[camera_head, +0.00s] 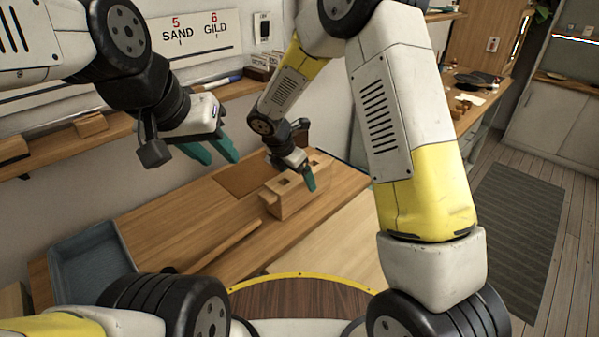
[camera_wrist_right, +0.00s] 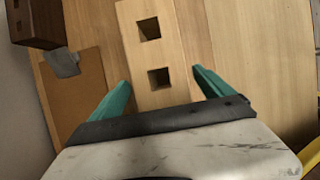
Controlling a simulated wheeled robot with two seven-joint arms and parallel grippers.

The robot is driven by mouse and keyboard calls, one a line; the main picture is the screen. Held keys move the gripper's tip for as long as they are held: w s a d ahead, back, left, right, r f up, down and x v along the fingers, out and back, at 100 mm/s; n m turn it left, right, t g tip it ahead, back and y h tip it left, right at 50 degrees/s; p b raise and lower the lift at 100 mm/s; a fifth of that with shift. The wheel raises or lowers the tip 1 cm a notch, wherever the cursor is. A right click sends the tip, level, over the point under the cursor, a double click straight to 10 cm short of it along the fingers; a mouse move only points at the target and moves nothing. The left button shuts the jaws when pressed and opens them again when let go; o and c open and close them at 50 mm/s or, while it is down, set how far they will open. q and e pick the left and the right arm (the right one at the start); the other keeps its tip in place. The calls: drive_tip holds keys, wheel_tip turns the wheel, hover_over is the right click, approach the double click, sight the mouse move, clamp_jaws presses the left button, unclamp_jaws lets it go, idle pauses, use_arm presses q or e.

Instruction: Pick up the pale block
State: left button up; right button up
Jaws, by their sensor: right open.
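The pale block (camera_head: 292,201), long and light wood with two square holes in its top, lies on the wooden bench. In the right wrist view the pale block (camera_wrist_right: 148,58) runs up between my teal fingers. My right gripper (camera_wrist_right: 161,76) is open, with one finger on each side of the block's near end. It also shows in the head view (camera_head: 306,176) at the block, where its wrist hides part of it. Whether the fingers touch the block is unclear. My left gripper (camera_head: 212,150) is open and empty, raised over the bench's left part.
A brown mat (camera_wrist_right: 74,92) lies left of the block, with a dark block (camera_wrist_right: 36,22) at its far end. A long wooden stick (camera_head: 222,250) lies on the bench. A blue-grey tray (camera_head: 92,262) stands at the bench's left end. A wall shelf (camera_head: 110,128) runs behind.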

drive_tip(key=x, duration=0.4)
drive_tip(key=shift+w+d+f, duration=0.15)
drive_tip(key=shift+d+f, duration=0.05)
drive_tip(key=shift+f, duration=0.1)
drive_tip(key=shift+c, duration=0.4)
drive_tip(key=c, duration=1.8)
clamp_jaws()
drive_tip(key=shift+r, duration=0.25)
